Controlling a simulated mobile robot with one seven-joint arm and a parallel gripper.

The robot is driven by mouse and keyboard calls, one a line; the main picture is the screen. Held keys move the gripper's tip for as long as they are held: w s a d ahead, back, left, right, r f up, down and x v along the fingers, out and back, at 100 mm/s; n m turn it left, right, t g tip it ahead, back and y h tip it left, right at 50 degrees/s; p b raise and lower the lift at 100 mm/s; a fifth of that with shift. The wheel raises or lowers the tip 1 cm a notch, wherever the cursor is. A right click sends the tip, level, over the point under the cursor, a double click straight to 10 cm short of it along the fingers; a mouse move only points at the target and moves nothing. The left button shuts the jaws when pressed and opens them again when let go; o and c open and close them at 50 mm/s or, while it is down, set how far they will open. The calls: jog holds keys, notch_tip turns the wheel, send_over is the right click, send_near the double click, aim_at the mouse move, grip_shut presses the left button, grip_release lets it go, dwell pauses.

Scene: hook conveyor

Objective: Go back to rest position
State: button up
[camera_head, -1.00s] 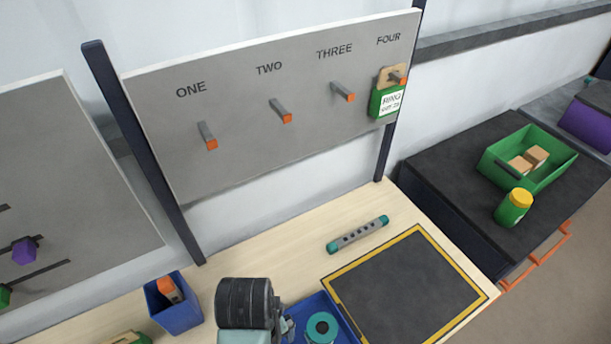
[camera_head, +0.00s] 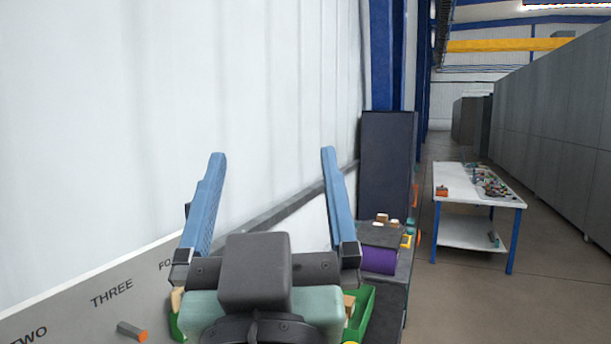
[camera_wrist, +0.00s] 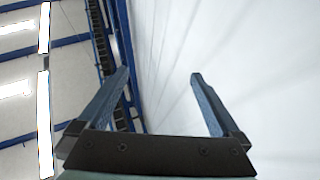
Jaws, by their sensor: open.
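My gripper (camera_head: 272,205) is raised in the middle of the head view, with its two blue fingers pointing up. The fingers are wide apart with nothing between them. In the wrist view my gripper (camera_wrist: 160,95) is also open and empty, against a white wall and the ceiling. The grey hook board (camera_head: 75,290) shows at the lower left, with the labels TWO and THREE readable and the fourth partly cut off. An orange-tipped hook (camera_head: 132,331) sticks out below THREE. My gripper hides the board's right end.
A green bin (camera_head: 362,312) is partly hidden behind my gripper. Beyond it are a purple bin (camera_head: 378,261) and a tall dark panel (camera_head: 387,155). A white table (camera_head: 470,190) with small parts stands on the right beside an open aisle. Grey cabinets (camera_head: 560,130) line the far right.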

jog(key=s+d+r+m+t+h, duration=0.1)
jog(key=s+d+r+t, duration=0.2)
jog(key=s+r, duration=0.2)
jog(key=shift+s+r+m+h, duration=0.2)
jog(key=shift+r+m+h, duration=0.1)
jog(key=shift+r, duration=0.4)
